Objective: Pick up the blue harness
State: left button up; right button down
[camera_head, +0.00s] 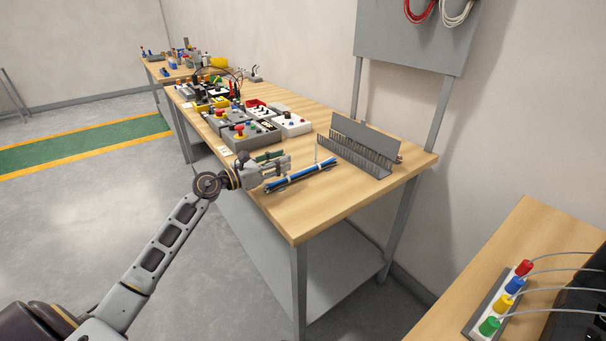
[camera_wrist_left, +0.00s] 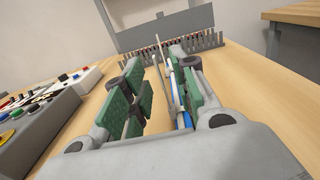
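The blue harness (camera_head: 305,174) is a long bundle with black bands, lying at the front edge of the wooden table (camera_head: 320,205). My left gripper (camera_head: 280,166) is at the harness's near left part, low over the table. In the left wrist view, the gripper's green-padded fingers (camera_wrist_left: 163,98) are apart. The blue harness (camera_wrist_left: 183,119) runs lengthwise between them, close to the right finger, with a clear gap to the left finger. Part of the harness is hidden behind the right finger. My right gripper is not in view.
A grey comb-like rack (camera_head: 358,150) stands behind the harness. Boxes with buttons (camera_head: 250,134) crowd the table to the left. A grey wall panel (camera_head: 412,35) with red and white cables is above. Another table (camera_head: 500,255) with coloured plugs is at right.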

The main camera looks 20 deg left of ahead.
pick_arm(q)
jog(key=shift+x, duration=1.1)
grip_shut()
